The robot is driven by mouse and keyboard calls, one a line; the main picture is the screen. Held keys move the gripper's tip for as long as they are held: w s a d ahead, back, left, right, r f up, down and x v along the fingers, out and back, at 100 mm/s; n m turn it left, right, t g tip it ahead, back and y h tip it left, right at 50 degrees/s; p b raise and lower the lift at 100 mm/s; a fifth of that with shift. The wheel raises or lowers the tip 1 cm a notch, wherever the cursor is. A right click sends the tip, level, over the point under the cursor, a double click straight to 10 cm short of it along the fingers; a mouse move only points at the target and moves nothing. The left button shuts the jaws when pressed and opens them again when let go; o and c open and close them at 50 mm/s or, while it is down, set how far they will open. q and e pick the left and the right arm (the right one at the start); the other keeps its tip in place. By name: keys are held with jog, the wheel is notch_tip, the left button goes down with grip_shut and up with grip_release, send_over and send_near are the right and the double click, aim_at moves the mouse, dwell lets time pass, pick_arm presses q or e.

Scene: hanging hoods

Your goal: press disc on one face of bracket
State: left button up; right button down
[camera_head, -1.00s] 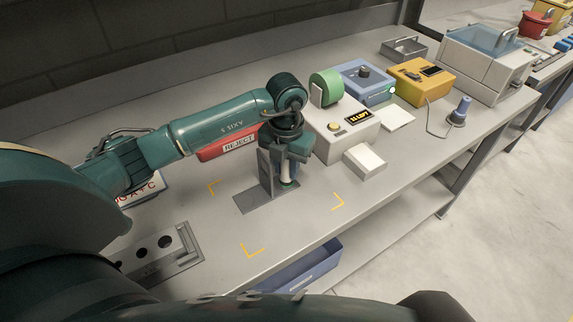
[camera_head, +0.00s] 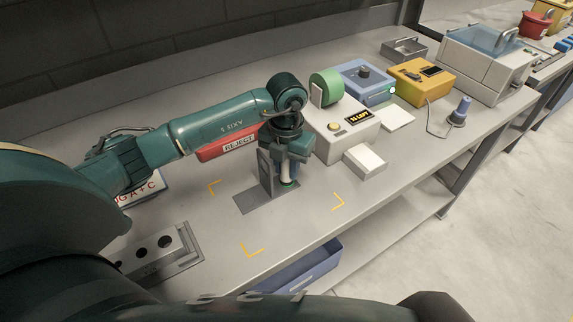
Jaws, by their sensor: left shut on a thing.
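The bracket (camera_head: 264,168) is a grey metal piece with an upright plate and a flat foot lying on the table inside yellow corner marks. My left gripper (camera_head: 288,180) points down, close beside the right side of the upright plate. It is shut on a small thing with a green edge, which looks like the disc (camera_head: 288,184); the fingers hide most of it. I cannot tell whether it touches the bracket's face. My right gripper is not in view.
A white dispenser (camera_head: 345,132) with a green roll (camera_head: 326,87) and a small display stands just right of my left gripper. A red REJECT bin (camera_head: 228,147) is behind my forearm. A grey holed block (camera_head: 150,252) sits at left. The table's front edge is clear.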

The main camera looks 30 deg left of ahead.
pick_arm(q)
jog(key=shift+r+p, duration=2.4)
jog(key=shift+r, duration=1.1)
